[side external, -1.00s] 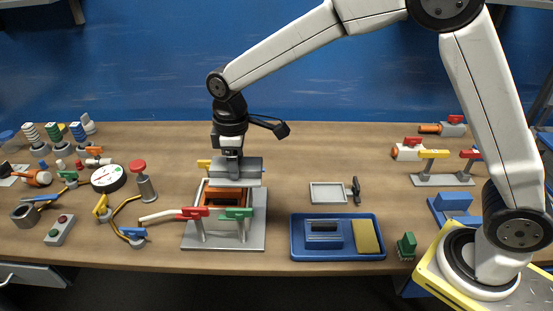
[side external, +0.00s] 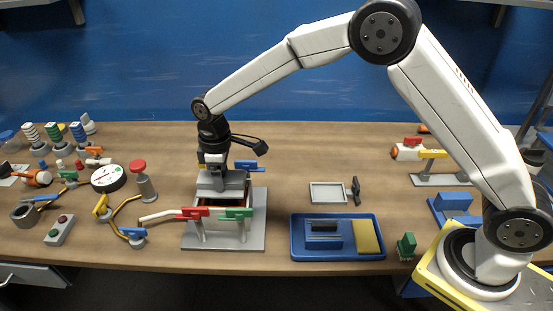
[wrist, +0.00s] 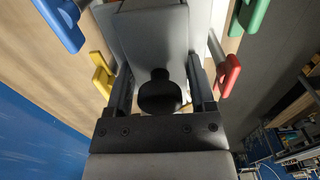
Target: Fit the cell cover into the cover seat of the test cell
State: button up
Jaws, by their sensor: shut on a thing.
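The cell cover (side external: 222,185) is a grey slab with a black knob. In the wrist view, my gripper (wrist: 160,92) is shut on the knob, and the cover's grey face (wrist: 150,42) stretches ahead of the fingers. In the side view, my gripper (side external: 213,172) holds the cover low over the test cell (side external: 237,203). Only a little of the cell's orange interior shows below the cover. The cover seat is mostly hidden, and I cannot tell whether the cover touches it.
Red (side external: 193,213), green (side external: 236,213) and blue (side external: 250,166) handles stand close around the cell; a yellow handle (wrist: 102,75) shows in the wrist view. A blue tray (side external: 350,256) lies to the right. Instruments crowd the left side.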

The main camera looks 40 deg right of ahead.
jog(key=shift+f, duration=1.5)
jog(key=o, duration=1.3)
jog(key=shift+f, duration=0.1)
jog(key=shift+o, duration=0.2)
notch_tip(320, 180, up, 12)
jog(key=shift+r, duration=0.15)
jog(key=shift+d, duration=0.1)
jog(key=s+d+f+m+t, duration=0.1)
jog(key=s+d+f+m, duration=0.2)
jog(key=s+d, duration=0.5)
jog(key=s+d+f+m+t, duration=0.1)
jog(key=s+d+f+m, duration=0.3)
jog(key=s, duration=1)
jog(key=d+m, duration=0.2)
jog(key=d, duration=0.2)
jog(key=shift+s+t, duration=0.2)
jog(key=shift+t, duration=0.1)
